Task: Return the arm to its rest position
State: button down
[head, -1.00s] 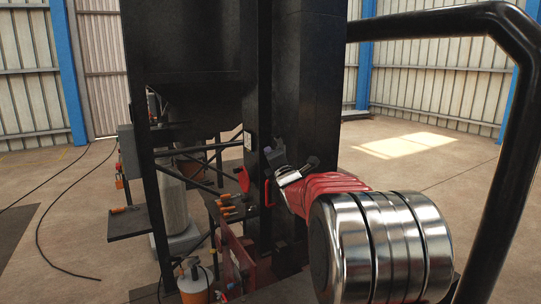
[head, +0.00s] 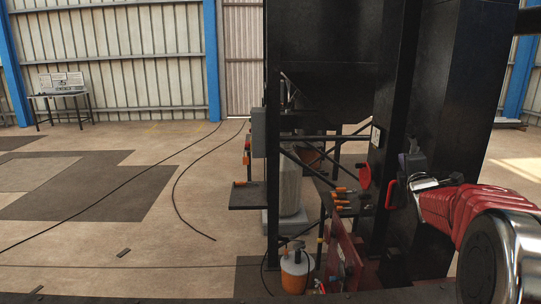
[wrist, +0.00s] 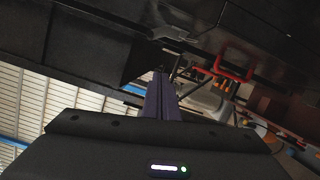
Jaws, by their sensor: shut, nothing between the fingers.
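My gripper (head: 412,155) is at the end of my red and silver arm at the right of the head view, in front of the black press frame (head: 455,110). In the wrist view its dark purple fingers (wrist: 160,90) are together with nothing between them. The arm is bent, and its lower part runs out of the picture at the bottom right. In the head view a red handle (head: 391,192) is just left of and below the gripper. A red handle (wrist: 236,62) also shows right of the fingers in the wrist view. I cannot tell the exact gap.
A red round part (head: 364,176) sits on the frame. Orange-handled tools (head: 342,198) lie on a dark shelf left of the arm. An orange container (head: 295,270) stands below. A bench with equipment (head: 62,90) is far left. Cables (head: 182,195) lie on the open floor.

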jog(key=s+a+f+m+g, duration=0.3)
jog(key=s+f+m+g, duration=0.5)
jog(key=s+f+m, duration=0.6)
jog(key=s+a+f+m+g+y, duration=0.1)
jog(key=s+a+g+y, duration=0.1)
jog(key=s+a, duration=1)
jog(key=s+a+f+m+g+y, duration=0.2)
jog(key=s+a, duration=1)
jog(key=s, duration=0.6)
jog(key=shift+s+a+m, duration=0.25)
jog(key=shift+s+m, duration=0.05)
jog(key=shift+s, duration=0.1)
jog(key=c, duration=2.5)
grip_release()
